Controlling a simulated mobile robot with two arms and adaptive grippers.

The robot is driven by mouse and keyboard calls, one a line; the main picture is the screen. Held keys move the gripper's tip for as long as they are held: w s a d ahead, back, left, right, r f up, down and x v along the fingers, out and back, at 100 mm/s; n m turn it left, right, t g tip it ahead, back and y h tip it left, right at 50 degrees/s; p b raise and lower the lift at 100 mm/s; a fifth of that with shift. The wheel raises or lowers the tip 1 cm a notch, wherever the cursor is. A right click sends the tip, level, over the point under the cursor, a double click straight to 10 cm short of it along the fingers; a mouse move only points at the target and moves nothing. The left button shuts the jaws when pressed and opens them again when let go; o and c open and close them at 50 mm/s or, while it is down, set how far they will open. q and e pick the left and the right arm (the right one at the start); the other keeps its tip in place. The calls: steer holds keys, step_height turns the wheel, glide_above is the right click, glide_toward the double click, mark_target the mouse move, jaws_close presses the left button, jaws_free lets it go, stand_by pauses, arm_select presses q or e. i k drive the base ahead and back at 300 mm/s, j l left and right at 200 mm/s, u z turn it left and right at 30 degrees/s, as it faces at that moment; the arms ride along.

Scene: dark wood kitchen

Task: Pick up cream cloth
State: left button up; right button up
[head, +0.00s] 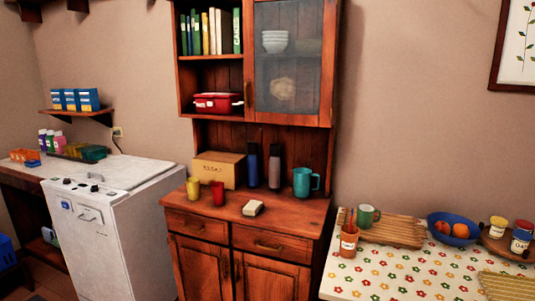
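A small cream block-shaped item (253,208), which looks like a folded cloth, lies near the front middle of the wooden cabinet's counter (225,209). Its top is pale and its front side is darker. Nothing covers it. Neither of my grippers shows in the head view.
Behind the cream item stand a bread box (219,169), two dark bottles (274,166) and a teal pitcher (304,182). Yellow (193,189) and red (218,194) cups stand left of it. A flowered table (395,275) is at right, a white appliance (110,225) at left.

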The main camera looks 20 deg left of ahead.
mark_target(253, 207)
steer(key=i+j, duration=0.45)
steer(key=i, duration=0.15)
steer(key=i+j, duration=0.45)
steer(key=i, duration=0.15)
